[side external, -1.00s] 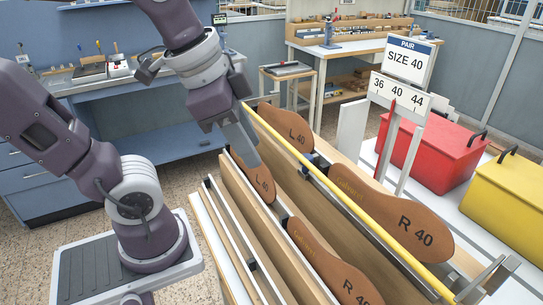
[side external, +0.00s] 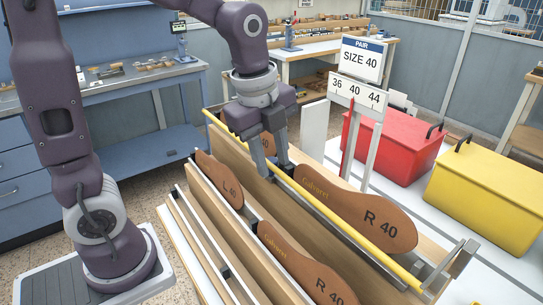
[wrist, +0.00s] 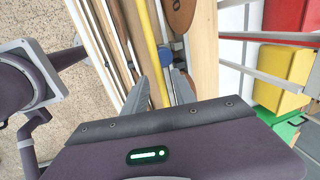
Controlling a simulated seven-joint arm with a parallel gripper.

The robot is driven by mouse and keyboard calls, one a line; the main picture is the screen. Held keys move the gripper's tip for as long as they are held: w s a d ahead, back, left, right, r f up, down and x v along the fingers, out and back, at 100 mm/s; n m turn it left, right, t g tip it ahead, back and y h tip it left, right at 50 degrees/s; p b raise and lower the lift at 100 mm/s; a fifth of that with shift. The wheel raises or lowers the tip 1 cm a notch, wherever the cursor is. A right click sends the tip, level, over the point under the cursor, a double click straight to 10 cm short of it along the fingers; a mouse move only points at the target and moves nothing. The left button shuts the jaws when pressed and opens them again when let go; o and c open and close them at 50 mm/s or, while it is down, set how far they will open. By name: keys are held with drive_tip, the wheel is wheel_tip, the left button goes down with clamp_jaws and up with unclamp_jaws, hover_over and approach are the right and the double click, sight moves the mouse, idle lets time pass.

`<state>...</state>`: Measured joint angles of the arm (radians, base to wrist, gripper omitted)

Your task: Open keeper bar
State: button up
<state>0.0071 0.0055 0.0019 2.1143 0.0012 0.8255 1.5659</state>
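The yellow keeper bar (side external: 340,222) runs lengthwise across the wooden rack, in front of the back row of brown soles. My gripper (side external: 271,170) is above the bar's middle-left stretch, pointing down, with its fingers apart. In the wrist view, the bar (wrist: 151,50) passes between the two grey fingertips of my gripper (wrist: 156,84), with gaps visible on both sides. I cannot tell how deep the fingers reach around it. The bar's right end lies by a metal bracket (side external: 452,262). An R 40 sole (side external: 350,210) stands behind the bar; the L 40 sole there is partly hidden by my gripper.
A front row holds an L 40 sole (side external: 219,180) and an R 40 sole (side external: 300,262). A sign reading PAIR SIZE 40 (side external: 361,61) stands behind, above a 36-40-44 scale with a red pointer. A red box (side external: 390,145) and a yellow box (side external: 490,200) sit at the right.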

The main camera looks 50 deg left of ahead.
clamp_jaws()
idle(1.4)
